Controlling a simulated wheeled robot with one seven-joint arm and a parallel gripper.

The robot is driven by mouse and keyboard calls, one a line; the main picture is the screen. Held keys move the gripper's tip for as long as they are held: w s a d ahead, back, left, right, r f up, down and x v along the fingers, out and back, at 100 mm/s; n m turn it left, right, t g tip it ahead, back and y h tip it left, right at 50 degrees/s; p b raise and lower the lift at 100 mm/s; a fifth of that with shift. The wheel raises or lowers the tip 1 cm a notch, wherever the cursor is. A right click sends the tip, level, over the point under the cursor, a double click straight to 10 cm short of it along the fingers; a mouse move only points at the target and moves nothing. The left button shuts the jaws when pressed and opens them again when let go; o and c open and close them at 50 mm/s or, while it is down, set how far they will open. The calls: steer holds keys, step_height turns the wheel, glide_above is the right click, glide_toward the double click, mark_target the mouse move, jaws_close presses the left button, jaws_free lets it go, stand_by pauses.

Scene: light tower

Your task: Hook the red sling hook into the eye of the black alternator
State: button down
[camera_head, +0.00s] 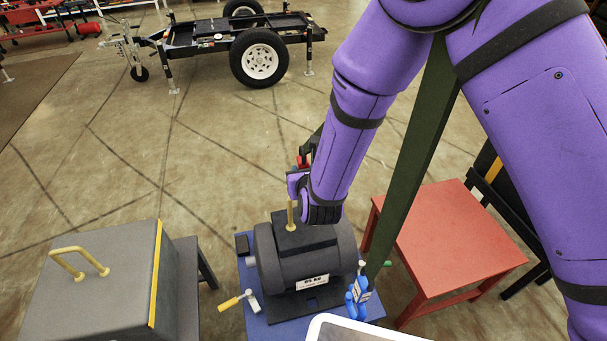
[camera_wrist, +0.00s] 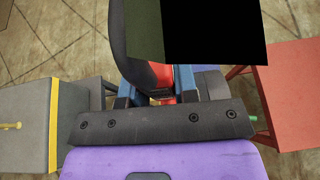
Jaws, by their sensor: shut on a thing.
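The black alternator (camera_head: 305,258) lies on a blue stand (camera_head: 258,318) at the lower middle of the head view. Its yellow eye (camera_head: 291,216) rises from the top, just below my gripper (camera_head: 301,178). My gripper is shut on the red sling hook, of which only a small red part (camera_head: 303,161) shows. In the wrist view, red parts of the hook (camera_wrist: 163,76) show between blue pieces, under a dark strap (camera_wrist: 142,35). The hook's tip is hidden, so I cannot tell whether it is in the eye.
A blue hook (camera_head: 357,292) with a white label is by the alternator's right end, where a dark green sling (camera_head: 415,150) comes down. A red table (camera_head: 445,235) stands right; a grey box (camera_head: 95,285) with yellow handle stands left. A trailer (camera_head: 235,35) is behind.

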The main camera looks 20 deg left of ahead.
steer(key=shift+f, duration=0.75)
stand_by(0.6)
steer(key=c, duration=0.9)
jaws_free()
steer(key=shift+o, duration=0.5)
